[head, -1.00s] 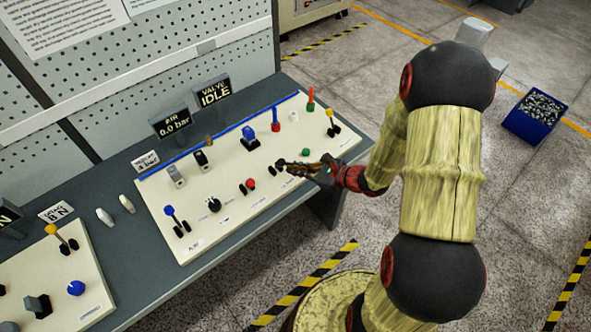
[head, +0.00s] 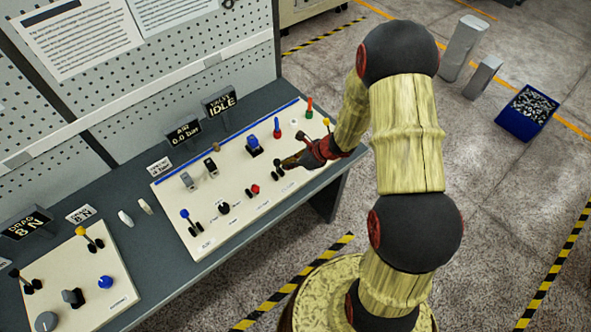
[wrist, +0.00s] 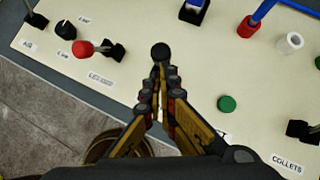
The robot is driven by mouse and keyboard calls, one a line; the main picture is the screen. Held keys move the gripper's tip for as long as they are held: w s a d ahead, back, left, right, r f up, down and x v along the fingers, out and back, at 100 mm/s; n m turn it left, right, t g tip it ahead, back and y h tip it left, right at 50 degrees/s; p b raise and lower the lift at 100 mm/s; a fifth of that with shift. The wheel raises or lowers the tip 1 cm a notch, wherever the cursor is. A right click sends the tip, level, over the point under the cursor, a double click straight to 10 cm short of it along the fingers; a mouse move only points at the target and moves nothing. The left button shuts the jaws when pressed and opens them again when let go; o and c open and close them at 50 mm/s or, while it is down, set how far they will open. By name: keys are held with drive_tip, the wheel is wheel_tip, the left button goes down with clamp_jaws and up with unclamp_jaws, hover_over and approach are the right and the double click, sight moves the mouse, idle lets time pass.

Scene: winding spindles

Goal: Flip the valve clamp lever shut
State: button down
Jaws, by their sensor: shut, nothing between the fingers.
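My gripper (wrist: 158,72) points at the cream control panel (wrist: 255,65) with its two fingers drawn together and nothing held between them. A black ball knob (wrist: 160,51) shows just beyond the fingertips in the wrist view. It looks like the end of a lever, but the fingers cover what lies beneath it, and no label for it is readable. I cannot tell whether the fingertips touch it. In the head view my gripper (head: 287,163) is low over the panel's front half. No readable label marks the valve clamp lever. The valve display (head: 218,102) reads IDLE.
A green button (wrist: 227,103) and a white cylinder (wrist: 290,43) are to the right. A blue lever (wrist: 262,12) stands farther back. A blue bin (head: 527,112) sits on the floor.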

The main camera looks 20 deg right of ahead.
drive_tip(key=shift+g, duration=0.6)
drive_tip(key=shift+w+a+r+p, duration=0.15)
drive_tip(key=shift+w+a+p, duration=0.1)
drive_tip(key=shift+w+p, duration=0.4)
drive_tip(key=shift+w+a+r+p, duration=0.15)
drive_tip(key=shift+w+a+p, duration=0.25)
drive_tip(key=shift+w, duration=0.5)
drive_tip(key=shift+w+a+r+p, duration=0.15)
drive_tip(key=shift+w+p, duration=0.45)
drive_tip(key=shift+w, duration=0.15)
drive_tip(key=shift+w, duration=0.1)
drive_tip(key=shift+d+r, duration=0.1)
drive_tip(key=w+p+v, duration=0.1)
drive_tip(key=p+v, duration=0.1)
drive_tip(key=v, duration=1)
drive_tip(key=shift+w+r, duration=0.25)
drive_tip(key=shift+r, duration=0.45)
drive_tip(key=shift+d, duration=0.1)
